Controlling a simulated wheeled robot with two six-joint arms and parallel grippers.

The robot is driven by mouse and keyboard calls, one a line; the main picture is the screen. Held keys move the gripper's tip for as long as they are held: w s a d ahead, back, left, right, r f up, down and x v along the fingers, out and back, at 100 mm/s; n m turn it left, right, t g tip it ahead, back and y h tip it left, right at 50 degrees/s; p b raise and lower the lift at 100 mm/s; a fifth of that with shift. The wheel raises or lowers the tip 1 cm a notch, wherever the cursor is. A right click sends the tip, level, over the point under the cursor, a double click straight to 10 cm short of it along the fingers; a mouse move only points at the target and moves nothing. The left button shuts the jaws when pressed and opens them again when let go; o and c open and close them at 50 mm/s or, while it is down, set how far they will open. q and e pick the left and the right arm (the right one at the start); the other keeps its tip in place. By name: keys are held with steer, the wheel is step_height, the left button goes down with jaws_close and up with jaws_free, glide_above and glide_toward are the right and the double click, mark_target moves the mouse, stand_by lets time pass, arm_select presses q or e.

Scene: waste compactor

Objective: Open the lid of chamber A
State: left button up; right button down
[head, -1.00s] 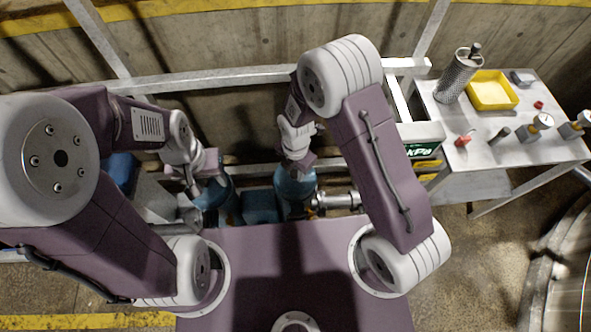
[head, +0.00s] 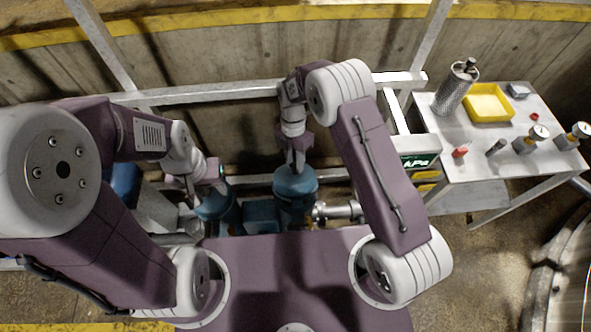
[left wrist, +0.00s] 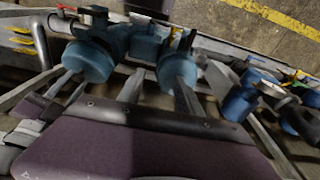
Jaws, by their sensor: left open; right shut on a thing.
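A round blue chamber with a lid (head: 295,182) stands in the middle of the head view, behind my purple base. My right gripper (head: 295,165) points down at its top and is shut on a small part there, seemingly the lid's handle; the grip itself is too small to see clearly. Another blue chamber (head: 217,206) stands to the left. My left gripper (head: 190,192) is open beside it, partly hidden by my left arm. Blue round chambers also show in the left wrist view (left wrist: 90,60). I cannot read which chamber is A.
A metal pipe fitting (head: 338,211) lies right of the middle chamber. A grey frame rail (head: 230,90) runs behind the chambers. At the right, a metal table (head: 465,170) carries a yellow tray (head: 488,117), a mesh cylinder (head: 457,88) and gauges (head: 530,138). A display box (head: 417,160) stands beside it.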

steer(key=shift+w+r, duration=0.2)
steer(key=shift+w, duration=1.1)
